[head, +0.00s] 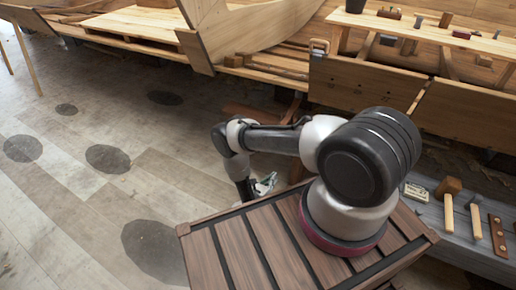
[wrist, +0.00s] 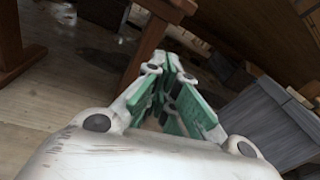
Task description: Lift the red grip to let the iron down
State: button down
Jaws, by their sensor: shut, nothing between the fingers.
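I cannot make out the red grip or the iron in either view. My gripper (head: 265,184) hangs low beyond the edge of my own base in the head view, partly hidden behind my arm. In the wrist view my gripper (wrist: 173,68) shows its green-padded fingers drawn together at the tips, with nothing held between them. The fingertips point toward a brown wooden post (wrist: 150,50) and the dim space beside it.
A pale wooden hull (head: 260,25) and a workbench (head: 440,38) with tools stand at the back. A mallet (head: 448,205) and other tools lie on a grey surface (head: 432,222) at the right. The floor (head: 60,200) at the left is mostly open, with dark round patches.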

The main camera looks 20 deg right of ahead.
jog(key=w+a+r+n+t, duration=0.1)
jog(key=w+a+r+t, duration=0.2)
jog(key=shift+w+a+n+y, duration=0.2)
jog(key=shift+a+n+y, duration=0.1)
jog(key=shift+n, duration=0.1)
jog(key=w+d+r, duration=0.4)
jog(key=w+d, duration=0.3)
jog(key=d, duration=0.1)
jog(key=shift+w+r, duration=0.2)
jog(key=shift+w, duration=0.1)
